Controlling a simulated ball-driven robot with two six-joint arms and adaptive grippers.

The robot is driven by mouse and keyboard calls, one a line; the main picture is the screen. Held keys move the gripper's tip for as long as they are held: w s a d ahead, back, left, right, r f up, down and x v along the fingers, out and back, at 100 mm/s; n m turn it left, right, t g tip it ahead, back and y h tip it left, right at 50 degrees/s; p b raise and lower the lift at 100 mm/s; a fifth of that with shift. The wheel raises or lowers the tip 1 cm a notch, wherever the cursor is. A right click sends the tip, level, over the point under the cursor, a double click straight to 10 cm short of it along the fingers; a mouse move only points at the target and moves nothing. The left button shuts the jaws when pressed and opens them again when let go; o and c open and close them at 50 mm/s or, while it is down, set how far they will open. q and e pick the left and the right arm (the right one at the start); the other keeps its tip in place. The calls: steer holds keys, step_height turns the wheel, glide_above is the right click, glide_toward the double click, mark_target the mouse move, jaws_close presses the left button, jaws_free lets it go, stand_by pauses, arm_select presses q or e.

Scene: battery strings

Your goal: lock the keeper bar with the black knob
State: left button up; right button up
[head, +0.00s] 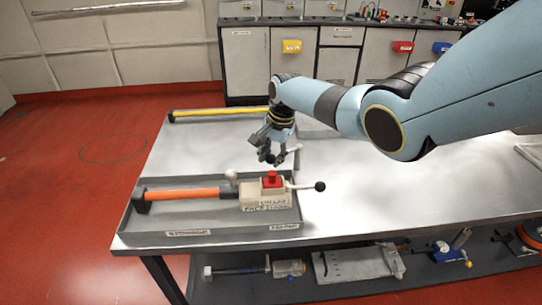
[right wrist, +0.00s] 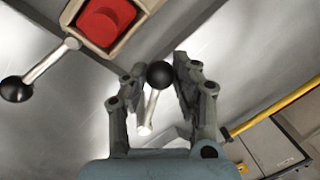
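My right gripper (head: 272,152) points down just behind the tray's back edge; it also shows in the right wrist view (right wrist: 159,70). Its fingers are apart, with a black knob (right wrist: 160,75) on a short metal rod (right wrist: 147,112) between them. The fingers are close to this knob, but I cannot tell whether they touch it. Another black knob (head: 320,186) ends a metal lever that sticks out right from a beige box (head: 265,195) with a red button (head: 270,178). This lever knob is left in the right wrist view (right wrist: 15,89). I cannot tell which part is the keeper bar.
The box has an orange handle (head: 185,195) and lies in a grey tray (head: 215,239) on the metal table (head: 400,195). A yellow bar (head: 218,112) lies along the table's back edge. Tools lie on the lower shelf (head: 435,275).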

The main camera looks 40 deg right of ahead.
steer(key=o, duration=0.5)
steer(key=shift+s+d, duration=0.1)
steer(key=shift+s, duration=0.35)
steer(key=shift+w, duration=0.15)
steer(key=shift+r, duration=0.25)
step_height(320, 180, up, 11)
steer(key=s, duration=0.2)
steer(key=shift+s+d+r, duration=0.15)
steer(key=shift+d, duration=0.15)
